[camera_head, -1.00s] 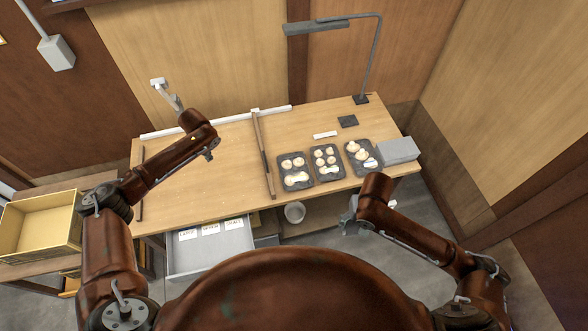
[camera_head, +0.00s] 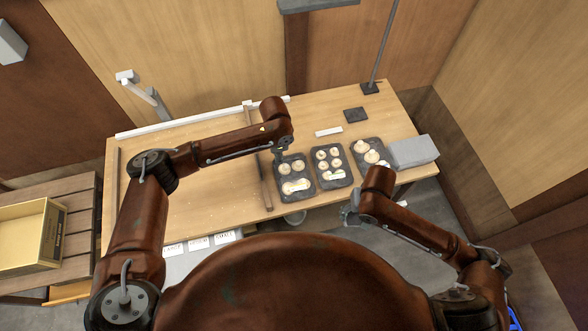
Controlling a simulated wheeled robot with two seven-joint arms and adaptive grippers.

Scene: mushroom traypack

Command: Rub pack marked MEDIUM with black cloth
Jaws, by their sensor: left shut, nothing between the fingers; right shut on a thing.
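Three dark packs with pale mushrooms stand in a row on the table: a left pack (camera_head: 308,172), a middle pack (camera_head: 343,182) and a right pack (camera_head: 371,143), partly hidden by my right arm. Markings on them are too small to read, so I cannot tell which is MEDIUM. A flat dark square (camera_head: 357,115), which looks like the black cloth, lies behind the packs. My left gripper (camera_head: 279,157) is shut and empty, pointing down by the left pack's back left corner. My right gripper (camera_head: 347,216) is shut in front of the table; what it holds cannot be made out.
A wooden divider (camera_head: 265,186) stands left of the packs. A white block (camera_head: 329,132) lies behind them and a grey box (camera_head: 413,151) to the right. A lamp base (camera_head: 369,88) is at the back. The left tabletop is clear; label cards (camera_head: 198,243) lie below the front edge.

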